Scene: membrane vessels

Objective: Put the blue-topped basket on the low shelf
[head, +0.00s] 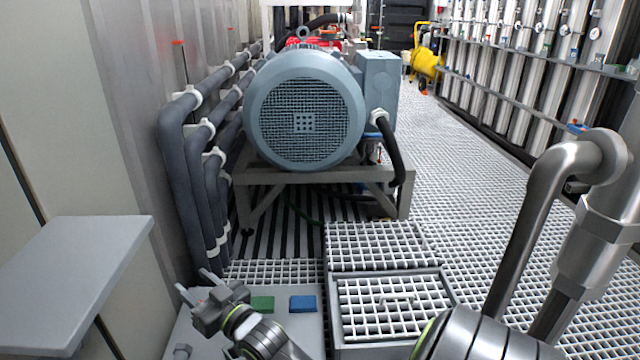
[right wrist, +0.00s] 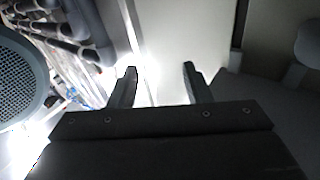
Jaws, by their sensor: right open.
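A blue flat rectangular top (head: 303,303) shows low in the head view, on a light grey surface (head: 300,333). It is the only blue top near me; the basket's sides are not clear from above. A green top (head: 262,304) is just left of it, apart. My right gripper (head: 192,281) is left of both tops, pointing up and left, open and empty. Its two fingers also show apart in the right wrist view (right wrist: 158,82). A grey flat shelf (head: 80,275) is at the far left; I cannot tell whether it is the low shelf. My left gripper is not in view.
A large grey-blue motor (head: 305,110) stands on a metal frame (head: 255,205) ahead. Dark pipes (head: 180,150) run down the left wall. A white grid-topped box (head: 390,308) is right of the blue top. Grated floor (head: 480,190) is open at the right.

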